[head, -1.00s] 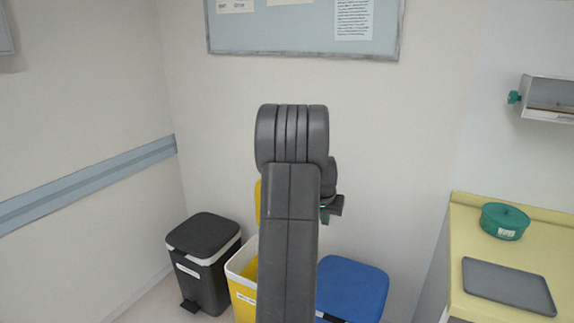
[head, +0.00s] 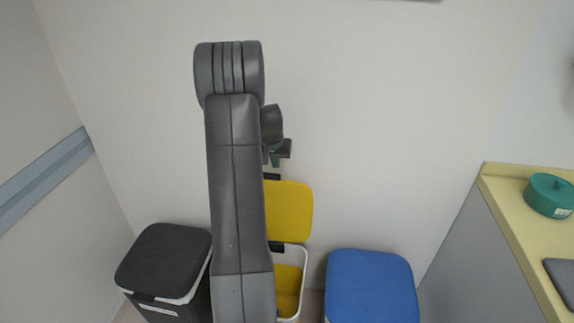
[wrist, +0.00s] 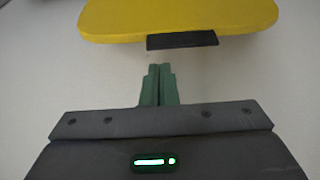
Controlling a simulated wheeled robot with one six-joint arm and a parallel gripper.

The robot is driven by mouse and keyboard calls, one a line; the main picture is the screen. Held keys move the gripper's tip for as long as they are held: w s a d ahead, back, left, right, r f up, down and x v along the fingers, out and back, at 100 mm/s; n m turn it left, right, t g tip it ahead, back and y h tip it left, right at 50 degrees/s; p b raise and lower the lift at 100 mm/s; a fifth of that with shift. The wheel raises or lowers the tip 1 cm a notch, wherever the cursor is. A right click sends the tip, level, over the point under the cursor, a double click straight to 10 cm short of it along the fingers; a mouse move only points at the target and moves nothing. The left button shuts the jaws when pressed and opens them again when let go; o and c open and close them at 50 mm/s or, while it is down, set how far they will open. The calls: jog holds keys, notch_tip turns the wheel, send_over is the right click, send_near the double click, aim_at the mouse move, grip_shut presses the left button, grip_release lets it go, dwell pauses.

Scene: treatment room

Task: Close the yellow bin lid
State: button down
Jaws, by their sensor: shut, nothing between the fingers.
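The yellow bin (head: 289,283) stands against the wall, with its white rim showing and its inside open to view. Its yellow lid (head: 288,211) is raised upright behind the opening, near the wall. My arm hides the left part of both. In the wrist view the yellow lid (wrist: 180,17) spans the top, with a dark tab (wrist: 182,40) on its edge. My gripper (wrist: 158,72) is shut and empty, its green fingertips just short of the tab, with a small gap in the picture. In the head view my gripper (head: 274,160) shows just above the lid.
A dark grey bin (head: 165,258) with its lid down stands to the left. A blue-lidded bin (head: 371,285), also shut, stands to the right. A yellow counter (head: 515,208) with a green pot (head: 549,195) and part of a grey tray is at the far right.

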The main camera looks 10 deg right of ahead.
aim_at(277, 179)
jog(key=shift+x, duration=2.25)
jog(key=shift+d, duration=0.1)
jog(key=shift+s, duration=0.1)
